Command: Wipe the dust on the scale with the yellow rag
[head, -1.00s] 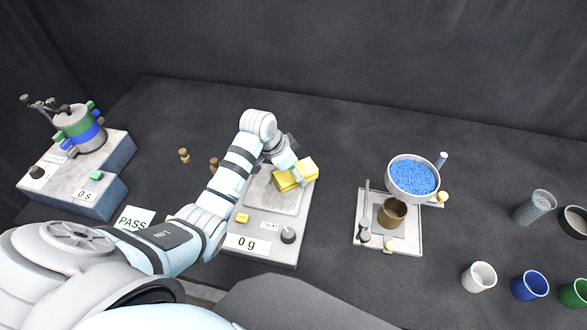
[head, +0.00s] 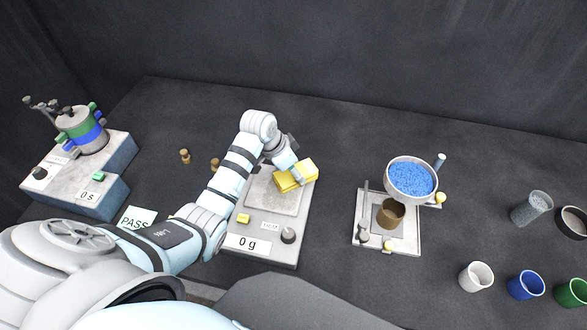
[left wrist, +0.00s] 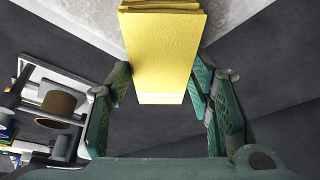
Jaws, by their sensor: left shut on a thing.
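The yellow rag (head: 297,176) is a folded block over the upper right part of the scale's plate. In the left wrist view the rag (left wrist: 163,55) sits between the two green fingers of my left gripper (left wrist: 163,90). My left gripper (head: 296,172) is shut on the rag. The scale (head: 262,226) is a grey box with a light square plate (head: 270,200) and a display reading 0 g. Dust on the plate is too faint to make out. Whether the rag touches the plate, I cannot tell. My right gripper is not in view.
Right of the scale is a stand (head: 407,245) with a brown cup (head: 390,213) and a bowl of blue grains (head: 411,178). Several cups stand at the far right. A machine (head: 78,170) stands at the left, with a PASS card (head: 136,219) near it.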

